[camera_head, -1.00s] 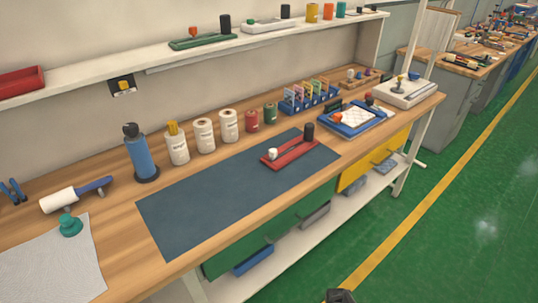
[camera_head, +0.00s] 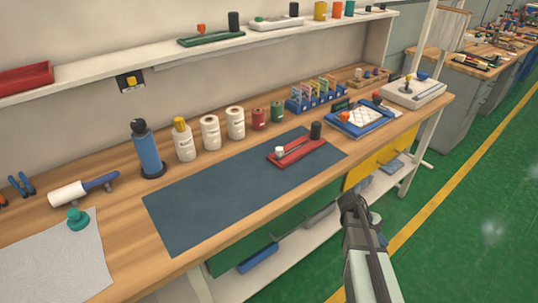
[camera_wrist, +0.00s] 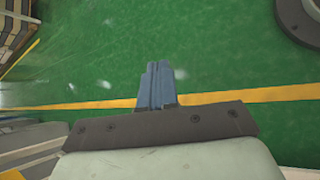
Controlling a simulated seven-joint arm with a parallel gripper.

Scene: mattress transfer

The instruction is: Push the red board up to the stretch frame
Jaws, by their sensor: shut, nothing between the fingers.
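The red board (camera_head: 283,158) lies on the right part of the dark blue mat (camera_head: 215,200), with a black cylinder and a small white knob on top. The stretch frame (camera_head: 337,127) appears to be the blue frame with a white net, behind and right of the red board, apart from it. My gripper (camera_head: 349,197) is in front of the bench's front edge, clear of the board. The wrist view shows the gripper's fingers (camera_wrist: 156,72) shut together and empty, over the green floor.
White rolls (camera_head: 210,133), a blue bottle (camera_head: 149,152) and red and green cans (camera_head: 259,119) stand behind the mat. A blue rack (camera_head: 314,102) is behind the board. A white device (camera_head: 412,95) stands at the right end. The mat left of the board is clear.

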